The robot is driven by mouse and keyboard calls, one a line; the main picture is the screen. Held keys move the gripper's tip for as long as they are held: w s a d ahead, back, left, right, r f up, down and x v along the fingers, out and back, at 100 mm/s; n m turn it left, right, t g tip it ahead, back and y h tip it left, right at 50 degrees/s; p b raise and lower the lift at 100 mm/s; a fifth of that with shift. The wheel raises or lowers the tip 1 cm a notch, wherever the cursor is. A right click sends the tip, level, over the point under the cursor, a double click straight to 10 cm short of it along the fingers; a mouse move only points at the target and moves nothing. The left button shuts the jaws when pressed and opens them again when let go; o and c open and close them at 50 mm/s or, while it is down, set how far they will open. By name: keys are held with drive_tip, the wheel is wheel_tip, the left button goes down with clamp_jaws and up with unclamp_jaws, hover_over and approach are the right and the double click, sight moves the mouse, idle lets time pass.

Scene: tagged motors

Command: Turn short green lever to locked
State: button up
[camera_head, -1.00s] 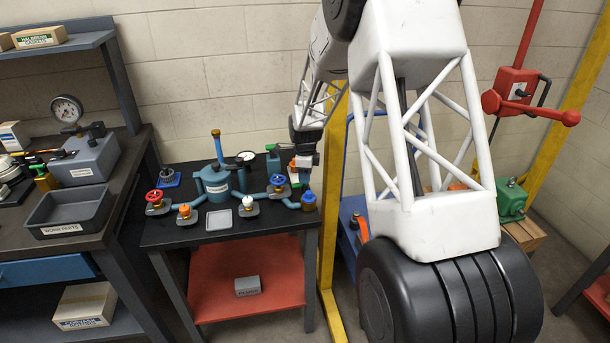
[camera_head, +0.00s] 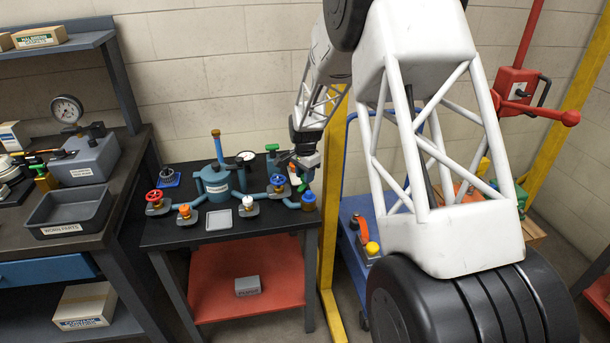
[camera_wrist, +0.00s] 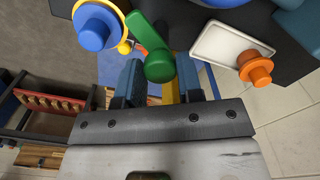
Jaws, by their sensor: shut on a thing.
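The short green lever (camera_wrist: 152,48) is at the top middle of the wrist view, a stubby bar with a rounded end. Its rounded end lies between the blue fingers of my gripper (camera_wrist: 160,76), which are shut on it. In the head view my gripper (camera_head: 303,164) is over the right back of the black bench, and the lever is too small and partly covered to make out its angle. No locked mark can be read.
A blue knob with a yellow rim (camera_wrist: 92,27) is close left of the lever in the wrist view. The bench carries a blue tank (camera_head: 216,182), a red handwheel (camera_head: 154,196) and a small grey tray (camera_head: 218,220). A yellow post (camera_head: 328,230) stands just right of the bench.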

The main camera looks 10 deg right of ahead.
drive_tip(key=n, duration=0.3)
drive_tip(key=shift+n, duration=2.3)
drive_tip(key=o, duration=0.9)
drive_tip(key=shift+r, duration=0.15)
drive_tip(key=shift+r, duration=3.75)
drive_tip(key=shift+r, duration=0.1)
